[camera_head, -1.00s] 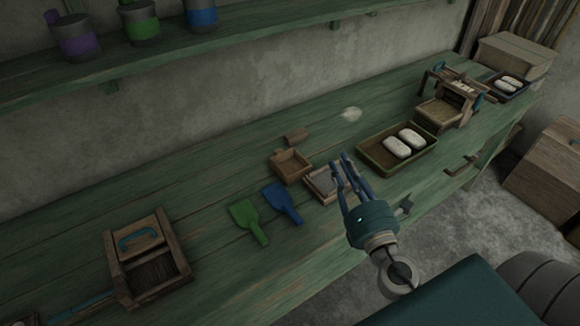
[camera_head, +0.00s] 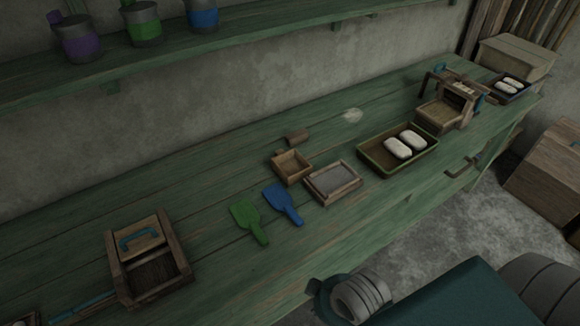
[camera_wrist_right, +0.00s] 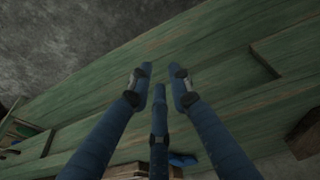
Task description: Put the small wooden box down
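The small wooden box (camera_head: 291,167) is open-topped and sits upright on the green bench (camera_head: 215,190), with nothing holding it. It stands between a small wooden block behind it and a framed screen to its right. My right gripper (camera_wrist_right: 159,88) shows in the right wrist view over green planks; its blue fingers are apart with nothing between them. In the head view only part of my right arm shows at the bottom edge, clear of the box. My left gripper is in neither view.
A framed grey screen (camera_head: 333,183), a blue scoop (camera_head: 282,204) and a green scoop (camera_head: 248,221) lie near the box. A tray (camera_head: 372,161) holds white bars. A handled wooden frame (camera_head: 148,260) stands at left. Bench space between it and the scoops is free.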

